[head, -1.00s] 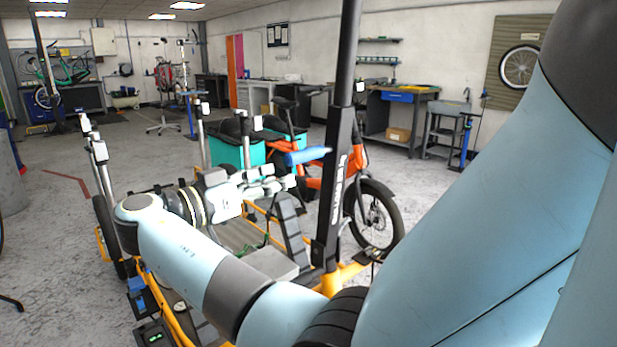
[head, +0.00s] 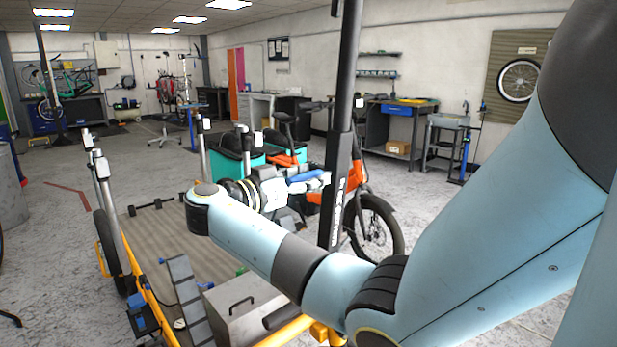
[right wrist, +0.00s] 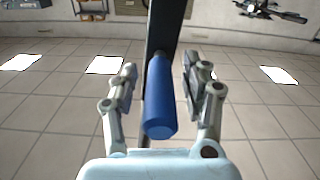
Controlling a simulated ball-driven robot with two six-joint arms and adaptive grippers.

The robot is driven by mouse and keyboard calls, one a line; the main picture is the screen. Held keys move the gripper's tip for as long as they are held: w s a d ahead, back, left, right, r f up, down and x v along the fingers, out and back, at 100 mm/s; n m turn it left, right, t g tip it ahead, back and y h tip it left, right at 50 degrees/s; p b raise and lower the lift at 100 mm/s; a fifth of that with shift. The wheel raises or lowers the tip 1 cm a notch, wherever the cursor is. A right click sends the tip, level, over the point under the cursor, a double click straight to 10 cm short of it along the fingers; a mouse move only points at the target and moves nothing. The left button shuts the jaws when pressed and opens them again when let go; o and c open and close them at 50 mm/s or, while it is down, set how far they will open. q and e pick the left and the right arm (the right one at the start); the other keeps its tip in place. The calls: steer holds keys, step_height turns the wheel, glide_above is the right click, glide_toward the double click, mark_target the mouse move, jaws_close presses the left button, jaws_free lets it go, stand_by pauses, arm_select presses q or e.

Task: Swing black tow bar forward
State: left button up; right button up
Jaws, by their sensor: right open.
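The black tow bar (head: 340,165) stands upright in the head view, to the right of the cargo bed. A blue handle (head: 304,177) sticks out from it to the left. My right gripper (head: 308,184) is at this handle. In the right wrist view, the blue handle (right wrist: 160,98) lies between the two open fingers of the gripper (right wrist: 162,80), with a gap on each side. The black bar (right wrist: 166,28) runs behind the handle. The handle's far end at the bar is partly hidden in the head view. My left gripper is not in view.
The yellow-framed cargo bed (head: 172,240) holds a grey box (head: 238,312) and a dark grey ramp-like strip (head: 188,295). An orange bike with a black front wheel (head: 373,230) and teal bags (head: 232,170) stands behind the bar. Open floor lies at the left.

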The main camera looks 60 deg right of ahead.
steer(key=shift+c, duration=0.3)
jaws_close()
steer(key=shift+f, duration=0.1)
